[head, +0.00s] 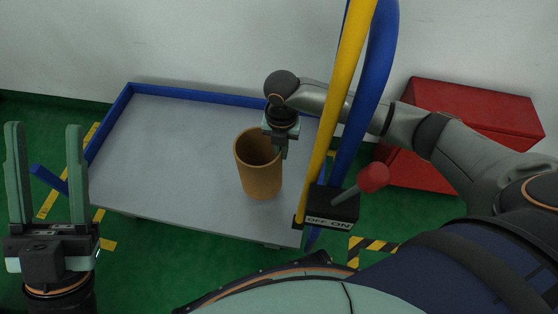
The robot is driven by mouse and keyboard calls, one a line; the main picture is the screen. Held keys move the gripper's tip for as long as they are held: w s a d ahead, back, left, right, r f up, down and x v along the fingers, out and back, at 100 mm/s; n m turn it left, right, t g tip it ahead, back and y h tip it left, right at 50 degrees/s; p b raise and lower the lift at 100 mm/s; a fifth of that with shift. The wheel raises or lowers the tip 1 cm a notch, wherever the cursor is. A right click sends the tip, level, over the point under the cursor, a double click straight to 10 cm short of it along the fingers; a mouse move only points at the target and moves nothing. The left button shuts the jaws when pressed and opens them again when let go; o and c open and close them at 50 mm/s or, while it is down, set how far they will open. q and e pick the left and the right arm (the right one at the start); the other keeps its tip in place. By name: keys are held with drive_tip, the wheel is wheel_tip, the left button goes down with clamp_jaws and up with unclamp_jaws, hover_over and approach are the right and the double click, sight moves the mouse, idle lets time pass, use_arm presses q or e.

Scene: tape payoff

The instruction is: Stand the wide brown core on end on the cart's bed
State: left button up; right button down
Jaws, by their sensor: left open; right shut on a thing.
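The wide brown core (260,178) is upright, with its open end facing up, over the right part of the cart's grey bed (170,150). It appears to stand on the bed, though I cannot tell for sure that its bottom touches. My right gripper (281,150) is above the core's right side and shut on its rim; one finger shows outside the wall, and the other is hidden. My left gripper (47,180) is open and empty, fingers pointing up in the picture, left of the cart.
A yellow post (335,110) and a blue tube (372,90) rise right of the core, by a switch box (332,206) with a red-knobbed lever (373,178). A red cabinet (470,110) stands behind my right arm. The bed's left and middle are clear; a blue rail (200,95) edges its back.

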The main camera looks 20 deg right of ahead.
sight(281, 161)
wheel_tip(281, 161, down, 4)
drive_tip(key=shift+f+b, duration=0.2)
drive_tip(key=shift+b, duration=0.7)
drive_tip(key=shift+f, duration=0.15)
drive_tip(key=c, duration=1)
unclamp_jaws()
wheel_tip(281, 161, up, 11)
drive_tip(key=p, duration=0.4)
drive_tip(key=shift+f, duration=0.1)
drive_tip(key=shift+r+p, duration=0.35)
drive_tip(key=shift+r, duration=0.4)
